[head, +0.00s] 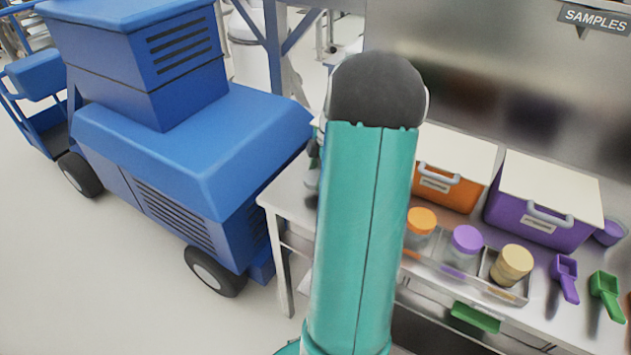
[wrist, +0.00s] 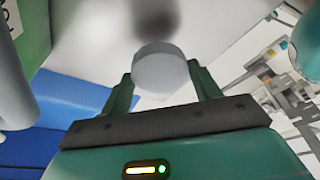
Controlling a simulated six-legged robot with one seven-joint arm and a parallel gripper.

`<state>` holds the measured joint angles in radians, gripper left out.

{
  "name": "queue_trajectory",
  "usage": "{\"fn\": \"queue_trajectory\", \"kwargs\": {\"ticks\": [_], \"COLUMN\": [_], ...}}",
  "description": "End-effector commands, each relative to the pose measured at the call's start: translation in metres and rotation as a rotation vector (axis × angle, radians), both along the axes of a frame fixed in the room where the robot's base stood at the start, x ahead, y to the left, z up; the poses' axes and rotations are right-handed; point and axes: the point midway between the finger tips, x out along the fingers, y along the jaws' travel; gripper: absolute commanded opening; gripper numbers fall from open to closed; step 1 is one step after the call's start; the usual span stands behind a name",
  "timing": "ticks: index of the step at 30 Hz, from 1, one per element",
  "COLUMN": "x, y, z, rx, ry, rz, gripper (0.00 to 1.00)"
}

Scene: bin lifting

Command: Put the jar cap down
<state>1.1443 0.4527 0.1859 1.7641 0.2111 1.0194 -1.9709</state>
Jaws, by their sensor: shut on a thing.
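In the wrist view my gripper (wrist: 163,80) has its two green fingers on either side of a pale grey round jar cap (wrist: 160,66). The fingers are shut on the cap's sides. The cap is in front of a pale surface, and I cannot tell whether it touches anything. In the head view my teal arm hides the gripper and the held cap.
An orange bin (head: 447,190) and a purple bin (head: 540,228) stand behind the jars. A purple scoop (head: 565,278) and a green scoop (head: 606,293) lie at the right. A blue vehicle (head: 190,150) stands left of the bench. A green labelled thing (wrist: 32,30) is at the wrist view's left.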

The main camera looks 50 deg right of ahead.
Motion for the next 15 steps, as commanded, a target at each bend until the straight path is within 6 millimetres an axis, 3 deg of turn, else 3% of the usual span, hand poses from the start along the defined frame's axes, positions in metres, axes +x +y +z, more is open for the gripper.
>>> {"fn": "queue_trajectory", "kwargs": {"ticks": [5,11,15], "x": [0.009,0.01,0.01], "y": [-0.004,-0.004,-0.005], "z": [-0.011,-0.039,-0.041], "rx": [0.0,0.001,-0.002], "ry": [0.0,0.001,-0.001], "rz": [0.0,-0.002,-0.001], "gripper": [0.41,0.41,0.41]}}
